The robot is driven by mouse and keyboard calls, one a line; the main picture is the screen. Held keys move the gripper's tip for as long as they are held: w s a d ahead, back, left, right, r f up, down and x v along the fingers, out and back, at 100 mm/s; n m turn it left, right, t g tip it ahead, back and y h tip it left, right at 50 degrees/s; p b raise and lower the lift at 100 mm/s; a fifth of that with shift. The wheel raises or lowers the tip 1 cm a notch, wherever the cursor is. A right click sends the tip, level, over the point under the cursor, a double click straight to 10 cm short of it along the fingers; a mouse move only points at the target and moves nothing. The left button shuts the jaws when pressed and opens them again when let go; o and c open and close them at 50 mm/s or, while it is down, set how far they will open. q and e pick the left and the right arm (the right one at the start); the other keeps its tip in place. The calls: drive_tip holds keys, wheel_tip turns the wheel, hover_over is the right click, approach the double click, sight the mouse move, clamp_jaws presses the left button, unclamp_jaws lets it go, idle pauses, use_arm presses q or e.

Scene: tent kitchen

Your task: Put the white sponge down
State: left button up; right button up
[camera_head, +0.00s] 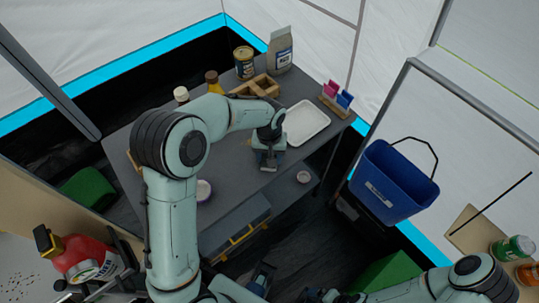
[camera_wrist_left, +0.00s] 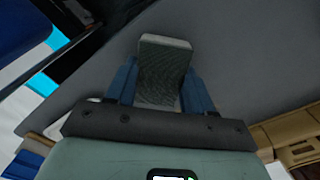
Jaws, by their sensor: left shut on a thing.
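My left gripper (camera_head: 268,162) is over the right part of the grey table, just in front of the white tray (camera_head: 304,122). In the left wrist view its two blue fingers (camera_wrist_left: 160,90) are shut on the sponge (camera_wrist_left: 163,72), a block with a pale end and a darker textured face. The sponge points out past the fingertips toward the grey tabletop (camera_wrist_left: 235,65). I cannot tell whether it touches the table. In the head view the sponge is mostly hidden by the gripper. My right gripper (camera_head: 262,280) seems to be low at the bottom edge, and its jaws are unclear.
Behind are a wooden compartment box (camera_head: 256,88), a can (camera_head: 244,62), a paper bag (camera_head: 280,50) and bottles (camera_head: 212,80). A rack with pink and blue items (camera_head: 337,96) stands at the back right. A blue bucket (camera_head: 392,182) is right of the table.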

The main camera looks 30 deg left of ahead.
use_arm(q)
drive_tip(key=shift+f, duration=0.1)
drive_tip(key=o, duration=0.5)
drive_tip(key=shift+f, duration=0.1)
drive_tip(key=o, duration=0.4)
drive_tip(key=shift+r, duration=0.25)
wheel_tip(320, 180, up, 12)
drive_tip(key=shift+p, duration=0.7)
